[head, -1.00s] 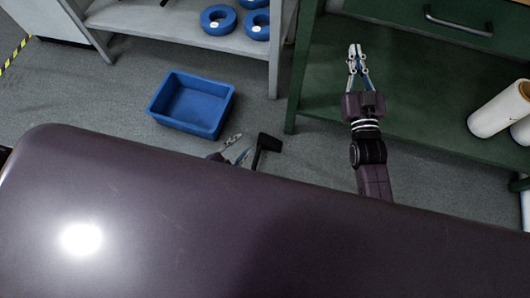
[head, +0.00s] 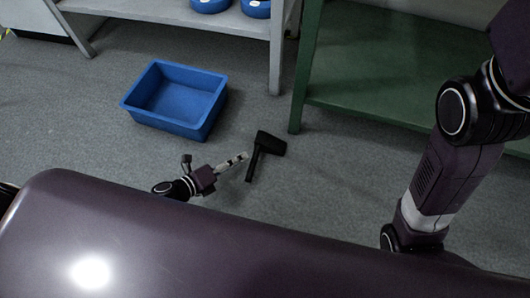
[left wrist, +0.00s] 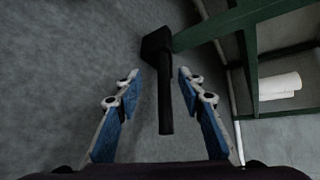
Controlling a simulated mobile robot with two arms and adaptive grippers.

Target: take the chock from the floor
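The chock is a black block with a straight handle (head: 268,146) that lies on the grey floor in the head view, right of the blue bin. In the left wrist view the chock (left wrist: 165,95) has its block end far off and its handle pointing back between the fingers. My left gripper (head: 244,158) is low near the floor, just left of the chock's handle. In the left wrist view my left gripper (left wrist: 155,80) is open, with a blue-padded finger on each side of the handle and gaps to both. My right arm shows at the right, but its gripper is out of view.
A blue bin (head: 208,127) stands on the floor left of the chock. A grey shelf (head: 190,17) with blue rolls is behind it. A green bench (head: 350,100) stands at the right, its leg close behind the chock. White rolls (left wrist: 272,87) show in the left wrist view.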

